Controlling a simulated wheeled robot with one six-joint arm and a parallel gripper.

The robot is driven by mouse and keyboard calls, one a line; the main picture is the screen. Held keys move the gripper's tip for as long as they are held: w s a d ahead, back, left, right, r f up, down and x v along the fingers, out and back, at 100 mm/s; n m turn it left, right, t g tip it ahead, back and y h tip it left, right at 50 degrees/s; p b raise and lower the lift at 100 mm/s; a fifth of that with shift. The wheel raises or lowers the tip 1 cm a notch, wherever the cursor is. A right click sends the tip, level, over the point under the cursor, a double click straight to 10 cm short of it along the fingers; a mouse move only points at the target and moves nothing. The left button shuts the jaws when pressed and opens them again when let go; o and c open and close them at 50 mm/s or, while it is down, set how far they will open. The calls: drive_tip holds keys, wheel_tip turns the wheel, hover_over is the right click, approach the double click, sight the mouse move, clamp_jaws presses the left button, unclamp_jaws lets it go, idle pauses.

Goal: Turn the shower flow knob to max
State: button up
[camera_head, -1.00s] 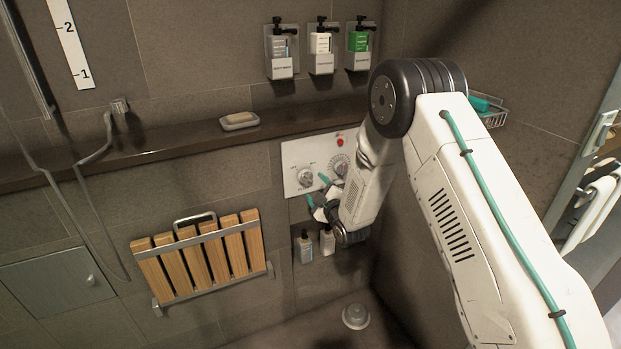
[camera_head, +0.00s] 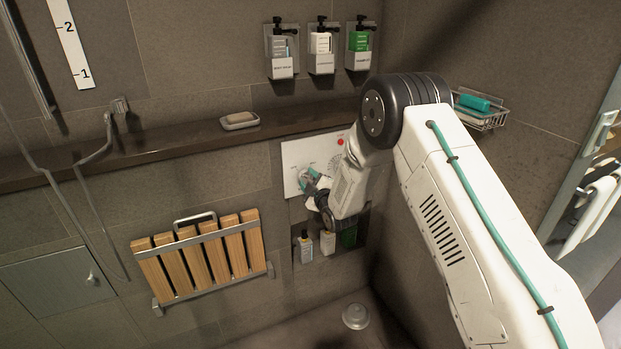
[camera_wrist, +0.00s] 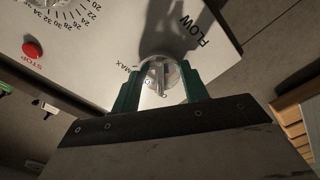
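The round clear flow knob (camera_wrist: 160,77) sits on the white shower panel (camera_wrist: 105,30), by the printed words FLOW and MAX, in the wrist view. My gripper (camera_wrist: 161,80) is at the knob, with one green finger on each side of it. The fingers stand apart by about the knob's width. Firm contact with the knob cannot be made out. In the head view my gripper (camera_head: 312,183) is at the panel's left knob (camera_head: 304,178) and partly covers it. My arm hides much of the panel's right side.
The temperature dial (camera_wrist: 60,5) and the red stop button (camera_wrist: 32,49) are on the same panel. A ledge with a soap dish (camera_head: 240,121) runs above. Small bottles (camera_head: 305,247) stand below. A slatted folding seat (camera_head: 203,255) is at the left.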

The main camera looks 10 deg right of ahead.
drive_tip(key=shift+r+m, duration=0.15)
drive_tip(key=shift+m, duration=0.15)
drive_tip(key=m, duration=0.3)
drive_tip(key=shift+w+d+m, duration=0.1)
drive_tip(key=shift+m, duration=0.3)
drive_tip(key=m, duration=0.4)
drive_tip(key=shift+r, duration=0.1)
drive_tip(key=m, duration=0.9)
drive_tip(key=shift+r+m, duration=0.1)
drive_tip(key=shift+m, duration=0.3)
drive_tip(key=o, duration=1)
